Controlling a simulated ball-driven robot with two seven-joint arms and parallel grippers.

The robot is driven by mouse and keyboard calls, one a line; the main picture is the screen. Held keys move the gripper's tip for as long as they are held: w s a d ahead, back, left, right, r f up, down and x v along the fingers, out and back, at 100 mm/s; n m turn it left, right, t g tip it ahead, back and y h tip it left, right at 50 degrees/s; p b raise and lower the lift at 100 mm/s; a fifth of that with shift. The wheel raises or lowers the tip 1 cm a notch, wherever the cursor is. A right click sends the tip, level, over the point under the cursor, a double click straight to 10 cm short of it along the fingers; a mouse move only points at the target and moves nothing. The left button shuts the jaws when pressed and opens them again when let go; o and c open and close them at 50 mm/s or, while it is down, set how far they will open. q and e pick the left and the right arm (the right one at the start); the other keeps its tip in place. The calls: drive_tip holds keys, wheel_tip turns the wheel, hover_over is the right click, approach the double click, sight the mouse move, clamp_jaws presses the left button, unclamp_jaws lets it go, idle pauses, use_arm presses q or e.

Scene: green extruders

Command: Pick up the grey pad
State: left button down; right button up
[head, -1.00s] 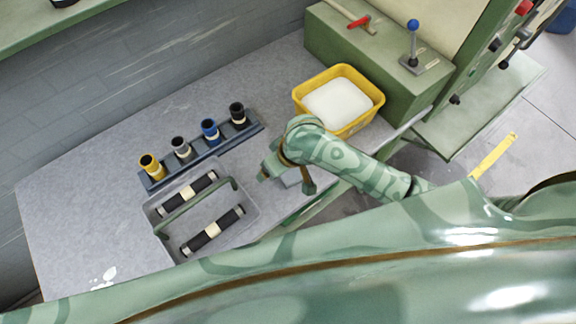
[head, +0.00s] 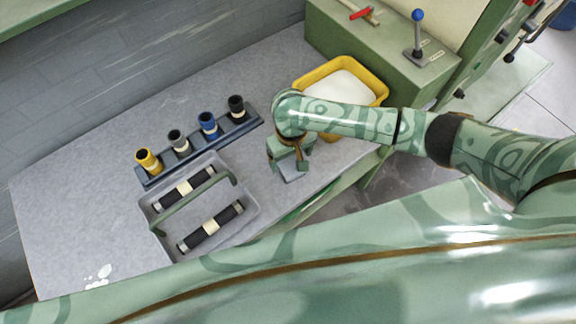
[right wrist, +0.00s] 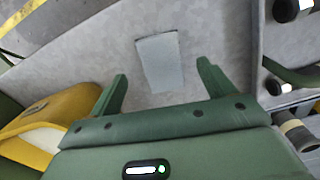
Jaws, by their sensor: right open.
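The grey pad (head: 292,174) is a small flat grey piece lying on the grey worktop, near its front edge. It also shows whole in the right wrist view (right wrist: 160,62), beyond the fingers and between their lines. My right gripper (head: 289,164) is over the pad and hides part of it in the head view. In the right wrist view its two fingers (right wrist: 162,74) are spread and nothing is between them. The gap between fingertips and pad is hard to judge. My left gripper is not in view.
A yellow tub (head: 309,80) with white contents stands behind my right wrist. A grey tray (head: 148,215) with a green handle and two black rolls lies left of the pad. A dark rack (head: 225,141) holds several upright spools. The worktop right around the pad is clear.

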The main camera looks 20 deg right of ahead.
sight(290, 166)
wheel_tip(290, 166, down, 6)
drive_tip(key=b, duration=0.2)
drive_tip(key=shift+w+r+b, duration=0.1)
drive_tip(key=shift+r+b, duration=0.15)
drive_tip(key=shift+b, duration=0.1)
drive_tip(key=shift+r, duration=0.1)
drive_tip(key=shift+c, duration=1)
drive_tip(key=c, duration=0.9)
drive_tip(key=shift+r+p, duration=0.35)
drive_tip(key=shift+r, duration=0.2)
wheel_tip(290, 166, up, 3)
drive_tip(key=shift+f+p, duration=0.1)
drive_tip(key=shift+p, duration=0.6)
drive_tip(key=s+a+r+p, duration=0.2)
drive_tip(key=s+a+r, duration=0.1)
drive_tip(key=s+a+r+p, duration=0.2)
drive_tip(key=s+a+r, duration=0.1)
drive_tip(key=a, duration=0.1)
drive_tip(key=s+a+r+p, duration=0.2)
drive_tip(key=s+a+r, duration=0.1)
drive_tip(key=a, duration=0.1)
